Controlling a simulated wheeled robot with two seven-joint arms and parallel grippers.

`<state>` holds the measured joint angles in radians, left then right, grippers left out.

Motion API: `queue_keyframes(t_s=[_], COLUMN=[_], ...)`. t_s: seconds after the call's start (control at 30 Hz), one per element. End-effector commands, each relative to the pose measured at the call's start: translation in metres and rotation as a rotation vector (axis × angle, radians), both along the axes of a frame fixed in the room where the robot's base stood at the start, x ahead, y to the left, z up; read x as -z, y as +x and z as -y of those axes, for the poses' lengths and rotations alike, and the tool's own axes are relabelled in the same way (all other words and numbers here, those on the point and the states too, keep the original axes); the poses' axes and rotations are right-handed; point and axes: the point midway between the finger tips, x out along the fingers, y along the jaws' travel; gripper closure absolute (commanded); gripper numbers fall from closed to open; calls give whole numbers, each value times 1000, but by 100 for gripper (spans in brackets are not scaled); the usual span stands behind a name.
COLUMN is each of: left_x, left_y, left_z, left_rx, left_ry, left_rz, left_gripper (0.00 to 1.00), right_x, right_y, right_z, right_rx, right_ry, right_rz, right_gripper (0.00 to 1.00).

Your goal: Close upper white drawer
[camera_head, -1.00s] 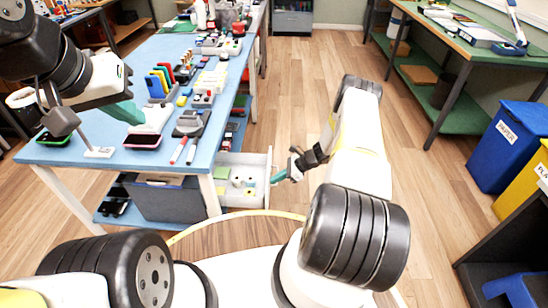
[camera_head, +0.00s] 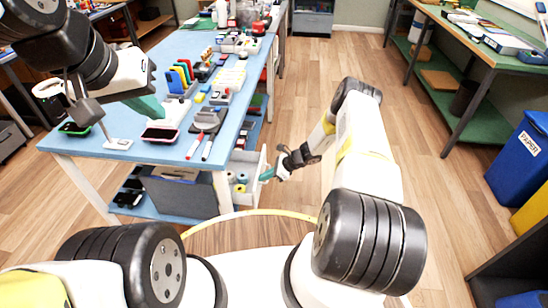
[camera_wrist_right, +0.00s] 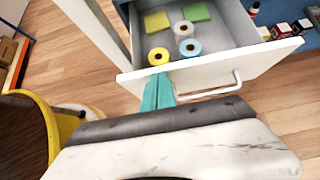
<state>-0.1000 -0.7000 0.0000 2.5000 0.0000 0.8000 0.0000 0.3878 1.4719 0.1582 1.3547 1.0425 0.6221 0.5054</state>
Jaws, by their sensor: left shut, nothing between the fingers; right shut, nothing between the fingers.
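The upper white drawer (camera_head: 262,163) is partly open below the right edge of the blue table. In the right wrist view its white front panel (camera_wrist_right: 215,70) and handle (camera_wrist_right: 215,90) face me. Inside it I see tape rolls (camera_wrist_right: 186,48) and green and yellow pads. My right gripper (camera_head: 268,174) is shut and empty, its teal fingers (camera_wrist_right: 158,92) at the outside of the front panel, left of the handle. They look touching, but I cannot be certain. My left gripper (camera_head: 150,108) is shut and empty above the table's left part.
The blue table (camera_head: 105,160) holds phones, markers, a stand of coloured cases (camera_head: 180,78) and other small items. A grey bin (camera_head: 178,190) stands on its lower shelf. A green workbench (camera_head: 480,60) and a blue bin (camera_head: 520,160) are at right. Wooden floor between is clear.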

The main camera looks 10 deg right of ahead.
Motion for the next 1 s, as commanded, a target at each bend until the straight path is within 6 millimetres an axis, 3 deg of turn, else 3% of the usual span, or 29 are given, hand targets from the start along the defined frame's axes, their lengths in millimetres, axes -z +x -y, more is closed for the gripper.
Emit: queue_keyframes(t_s=[0.2, 0.5, 0.7, 1.0], left_x=[0, 0, 0, 0], left_y=[0, 0, 0, 0], left_z=[0, 0, 0, 0], left_rx=[0, 0, 0, 0], left_ry=[0, 0, 0, 0], left_rz=[0, 0, 0, 0], left_gripper=[100, 100, 100, 100], right_x=[0, 0, 0, 0], right_y=[15, 30, 34, 36], right_z=[-55, -106, -120, -123], right_rx=[-3, -1, 0, 0], right_ry=[1, 1, 0, 0], right_rz=[0, 0, 0, 0], right_gripper=[100, 100, 100, 100])
